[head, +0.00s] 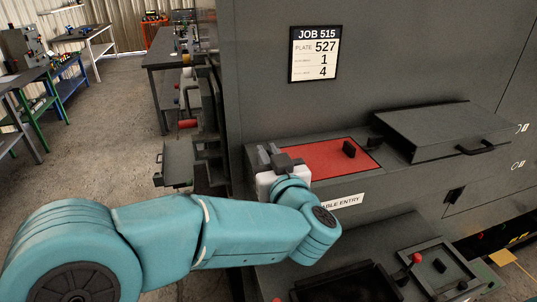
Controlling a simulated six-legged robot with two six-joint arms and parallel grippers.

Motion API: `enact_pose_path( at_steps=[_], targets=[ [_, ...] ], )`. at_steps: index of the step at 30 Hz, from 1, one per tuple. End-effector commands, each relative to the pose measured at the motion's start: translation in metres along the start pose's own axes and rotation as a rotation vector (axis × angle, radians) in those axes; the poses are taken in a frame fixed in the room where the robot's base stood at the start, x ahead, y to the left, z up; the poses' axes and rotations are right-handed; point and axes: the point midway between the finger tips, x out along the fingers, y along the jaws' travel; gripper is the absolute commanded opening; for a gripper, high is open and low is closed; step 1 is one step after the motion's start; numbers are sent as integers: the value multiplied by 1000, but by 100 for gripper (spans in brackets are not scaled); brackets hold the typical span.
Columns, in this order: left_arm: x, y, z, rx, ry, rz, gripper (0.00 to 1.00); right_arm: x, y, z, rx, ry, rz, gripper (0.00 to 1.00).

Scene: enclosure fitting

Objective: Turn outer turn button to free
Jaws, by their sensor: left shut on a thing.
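My left gripper (272,158), grey fingers on a white body, is at the left end of the red cover plate (316,160) on the ledge. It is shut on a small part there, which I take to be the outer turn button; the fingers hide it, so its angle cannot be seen. A black knob (349,149) stands up from the red plate. Another small dark part (375,142) sits at the plate's right end. My right gripper is not in view.
A grey lid with a handle (450,130) is right of the red plate. The JOB 515 sign (315,54) is on the wall above. A lower shelf carries a dark tray (350,284) and a red-knobbed lever (416,259). Open floor (110,130) lies left.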

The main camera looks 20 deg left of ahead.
Motion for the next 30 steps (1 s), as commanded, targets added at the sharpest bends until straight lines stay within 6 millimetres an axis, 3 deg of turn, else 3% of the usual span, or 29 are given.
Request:
enact_pose_path(
  at_steps=[1,2,3,12,16,30],
  targets=[
    [0,0,0,-1,0,-1,0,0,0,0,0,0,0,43],
    [0,0,0,-1,0,-1,22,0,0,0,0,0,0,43],
    [0,0,0,-1,0,-1,35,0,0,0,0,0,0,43],
    [-1,0,0,-1,0,0,36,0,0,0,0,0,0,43],
    [-12,1,1,-1,0,2,36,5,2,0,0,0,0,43],
    [-128,1,2,-1,0,6,36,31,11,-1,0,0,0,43]
  ],
)
